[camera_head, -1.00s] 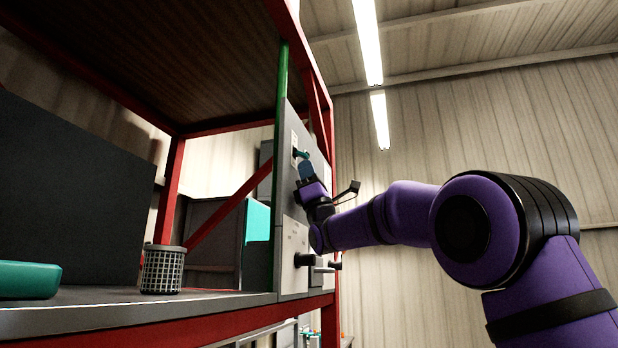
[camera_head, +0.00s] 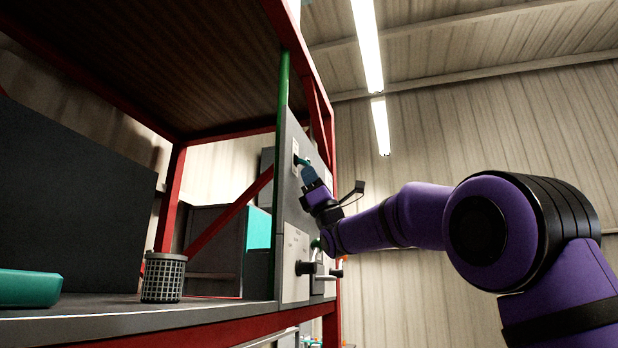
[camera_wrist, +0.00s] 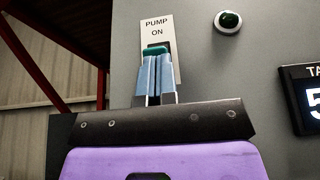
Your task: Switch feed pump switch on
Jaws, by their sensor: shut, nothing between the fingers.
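In the head view the teal lever (camera_head: 301,161) stands out from the grey panel (camera_head: 291,135). My gripper (camera_wrist: 157,62) is shut, with its blue fingers together and nothing between them. Its fingertips are right at the lever's lower side and hide part of it and of the plate. Whether they touch it I cannot tell. My gripper also shows in the head view (camera_head: 306,170).
A round green lamp or button (camera_wrist: 229,20) and a lit display (camera_wrist: 304,98) are on the panel to the right. Lower on the panel are black knobs (camera_head: 304,267). A mesh basket (camera_head: 163,277) stands on the shelf at left. Red frame posts flank the panel.

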